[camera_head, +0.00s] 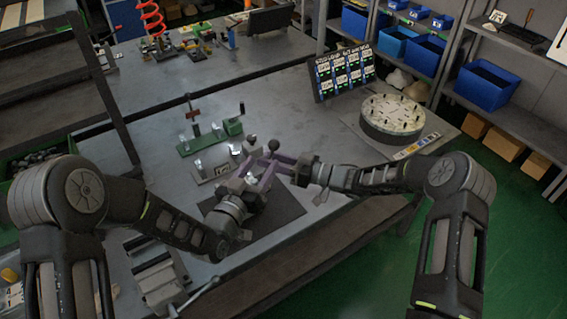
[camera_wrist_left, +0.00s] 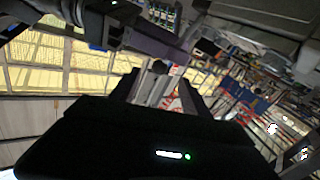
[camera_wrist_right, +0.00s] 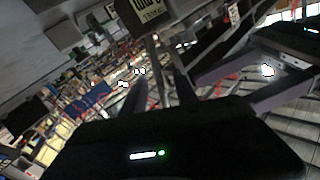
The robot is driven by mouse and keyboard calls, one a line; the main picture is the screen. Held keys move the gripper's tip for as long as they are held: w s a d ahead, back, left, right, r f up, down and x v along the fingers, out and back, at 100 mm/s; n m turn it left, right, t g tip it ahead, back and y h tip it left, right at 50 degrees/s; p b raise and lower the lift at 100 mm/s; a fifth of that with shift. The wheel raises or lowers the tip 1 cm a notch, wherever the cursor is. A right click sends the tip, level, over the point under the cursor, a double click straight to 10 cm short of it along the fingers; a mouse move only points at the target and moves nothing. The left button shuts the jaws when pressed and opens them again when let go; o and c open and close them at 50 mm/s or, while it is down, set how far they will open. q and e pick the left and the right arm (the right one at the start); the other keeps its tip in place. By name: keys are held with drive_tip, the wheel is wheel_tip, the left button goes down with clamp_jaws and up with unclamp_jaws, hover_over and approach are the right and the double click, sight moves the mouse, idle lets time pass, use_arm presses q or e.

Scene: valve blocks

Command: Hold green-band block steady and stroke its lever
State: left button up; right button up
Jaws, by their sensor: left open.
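A green valve fixture (camera_head: 210,138) stands on the table behind the grippers. It has a green block at its right end and upright levers, one with a red top. I cannot make out a green band. A dark ball knob (camera_head: 273,145) shows by the grippers and also in the left wrist view (camera_wrist_left: 160,66). My left gripper (camera_head: 268,160) is open near the knob, with purple fingers. My right gripper (camera_head: 283,166) is close beside it. Whether its fingers grip anything is unclear.
A round pale tray (camera_head: 392,115) with small dark pieces stands at the right. A sloped label board (camera_head: 340,72) is behind it. A dark mat (camera_head: 270,215) lies under the grippers. A vise (camera_head: 160,280) is at the near left. Bare table lies between fixtures and tray.

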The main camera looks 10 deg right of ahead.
drive_tip(key=shift+w+a, duration=0.1)
drive_tip(key=shift+a, duration=0.1)
clamp_jaws()
idle(0.3)
idle(1.0)
unclamp_jaws()
drive_tip(key=shift+d, duration=0.15)
drive_tip(key=v, duration=1.2)
